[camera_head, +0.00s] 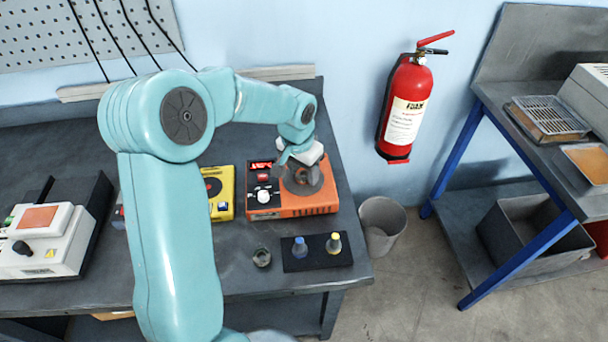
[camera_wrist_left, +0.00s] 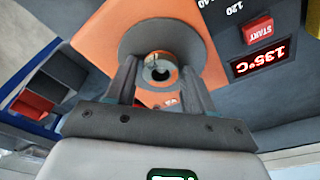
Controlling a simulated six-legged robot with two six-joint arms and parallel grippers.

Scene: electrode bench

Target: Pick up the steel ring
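A small steel ring (camera_wrist_left: 158,68) with a dark hole lies on the round grey plate of the orange hotplate (camera_head: 292,207); it shows between my fingers in the left wrist view. The hotplate also shows there (camera_wrist_left: 97,38), with a red 135°C display. My left gripper (camera_head: 302,180) is over the plate, its fingers pointing down. In the left wrist view the left gripper (camera_wrist_left: 160,82) is open, one finger on each side of the ring, with small gaps visible. In the head view the gripper hides the ring. My right gripper is not in view.
A small dark round holder (camera_head: 262,257) and a black tray (camera_head: 318,262) with two small bottles stand in front of the hotplate. A yellow device (camera_head: 222,190) is left of it, a white machine (camera_head: 40,240) further left. A fire extinguisher (camera_head: 403,110) hangs on the wall.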

